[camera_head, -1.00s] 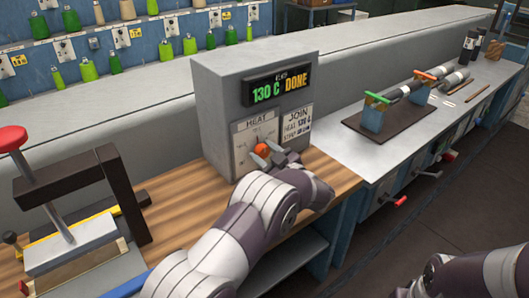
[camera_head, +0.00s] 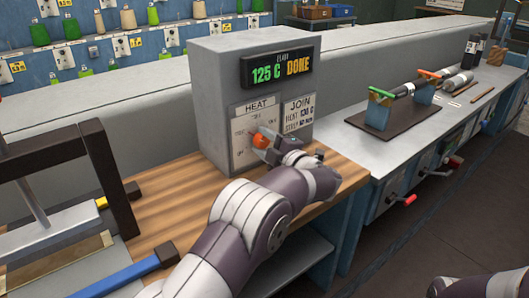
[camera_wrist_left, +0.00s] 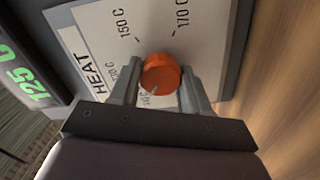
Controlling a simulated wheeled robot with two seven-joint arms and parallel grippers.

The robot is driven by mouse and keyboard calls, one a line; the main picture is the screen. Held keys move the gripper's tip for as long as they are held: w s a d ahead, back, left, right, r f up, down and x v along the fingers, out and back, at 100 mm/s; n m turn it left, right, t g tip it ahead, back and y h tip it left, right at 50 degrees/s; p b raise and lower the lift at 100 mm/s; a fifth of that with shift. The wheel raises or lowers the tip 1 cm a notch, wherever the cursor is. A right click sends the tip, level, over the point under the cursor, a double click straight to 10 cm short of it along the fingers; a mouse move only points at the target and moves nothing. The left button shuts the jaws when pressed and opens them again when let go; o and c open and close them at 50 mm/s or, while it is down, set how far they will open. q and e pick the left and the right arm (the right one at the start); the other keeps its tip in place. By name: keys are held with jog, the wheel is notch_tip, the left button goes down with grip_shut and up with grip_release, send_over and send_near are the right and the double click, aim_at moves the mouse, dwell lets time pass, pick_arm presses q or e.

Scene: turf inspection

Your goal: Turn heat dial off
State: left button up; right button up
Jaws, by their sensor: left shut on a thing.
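The orange heat dial (camera_head: 261,141) is on the front of a grey control box (camera_head: 222,90), under a HEAT label. The box's display (camera_head: 277,68) reads 125 C and DONE. My left gripper (camera_head: 264,142) is at the dial, shut on it. In the left wrist view the dial (camera_wrist_left: 160,74) sits between the two fingers of my left gripper (camera_wrist_left: 160,82). The pale mark on the dial points toward the lower left there, near a partly hidden label. Part of the scale is covered by the left finger. My right gripper is out of view.
The box stands on a wooden bench top (camera_head: 165,205). A dark press frame (camera_head: 112,180) and a blue bar (camera_head: 125,278) are at the left. A grey counter (camera_head: 385,150) at the right holds a stand (camera_head: 400,122) with rods.

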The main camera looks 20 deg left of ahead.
pick_arm(q)
jog(key=n+b, duration=1.1)
jog(key=b, duration=0.1)
jog(key=shift+f+b, duration=0.15)
jog(key=shift+b, duration=0.15)
jog(key=shift+r+n+b, duration=0.2)
jog(key=shift+n+b, duration=1.2)
jog(key=shift+n, duration=0.2)
jog(key=o, duration=1)
jog(key=shift+o, duration=0.2)
jog(key=p+v, duration=0.1)
jog(key=v, duration=1.1)
jog(key=shift+s+d+p, duration=0.2)
jog(key=shift+d+p, duration=0.05)
jog(key=shift+p, duration=0.05)
